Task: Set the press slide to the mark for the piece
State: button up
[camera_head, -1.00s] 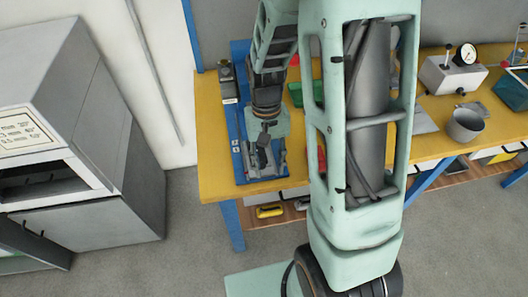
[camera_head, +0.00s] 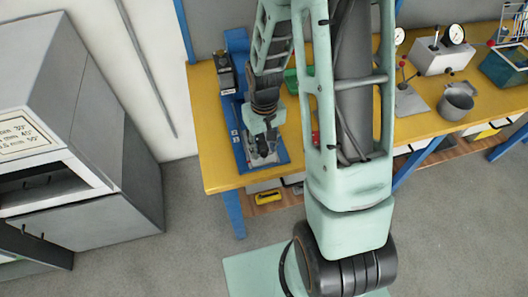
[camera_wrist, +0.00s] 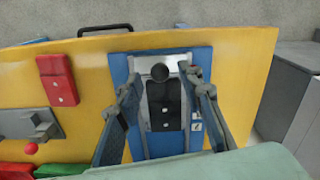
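The press is a blue-based device (camera_head: 236,42) on the left end of the yellow bench. In the wrist view its blue base (camera_wrist: 143,147) carries a silver plate (camera_wrist: 148,64) and a dark block (camera_wrist: 165,112) with a round dark knob (camera_wrist: 160,72), which looks like the slide. My gripper (camera_wrist: 163,92) is open, its fingers on either side of the block and knob. I cannot tell whether they touch. In the head view my gripper (camera_head: 264,143) is over the front end of the press. The piece and the scale mark cannot be made out.
A grey cabinet (camera_head: 138,165) with a thickness and minutes chart (camera_head: 27,133) stands left. Right on the yellow bench (camera_head: 217,172) are a gauge box (camera_head: 440,57) and a metal pot (camera_head: 456,100). A red block (camera_wrist: 58,80) lies beside the press.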

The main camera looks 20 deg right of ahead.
aim_at(264, 152)
jog(key=shift+f, duration=1.65)
grip_shut()
